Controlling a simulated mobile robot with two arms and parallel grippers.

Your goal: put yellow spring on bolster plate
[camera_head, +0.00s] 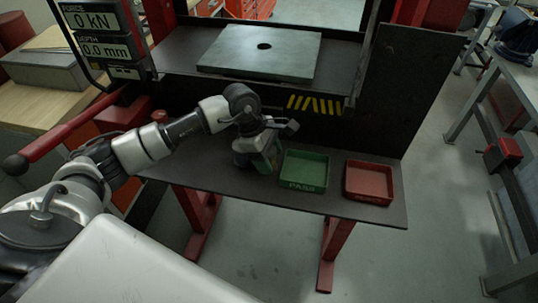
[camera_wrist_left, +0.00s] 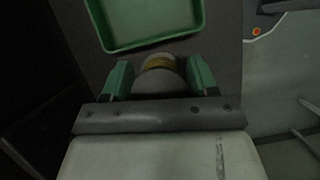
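The bolster plate (camera_head: 262,50) is a flat grey slab with a dark central hole, on the press bed in the head view. My left gripper (camera_head: 262,160) is low over the dark shelf, just left of the green tray. In the left wrist view its green fingers (camera_wrist_left: 160,78) stand apart on either side of a rounded grey object with a yellow-brown band (camera_wrist_left: 160,62), which may be the yellow spring. Whether the fingers touch it is too dark to tell. In the head view the spring is not visible. My right gripper is not in view.
The green PASS tray (camera_head: 304,184) and a red tray (camera_head: 369,182) stand on the shelf (camera_head: 215,175); both look empty. The green tray also shows in the wrist view (camera_wrist_left: 150,42). A dark side panel (camera_head: 405,95) rises at right. The plate top is clear.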

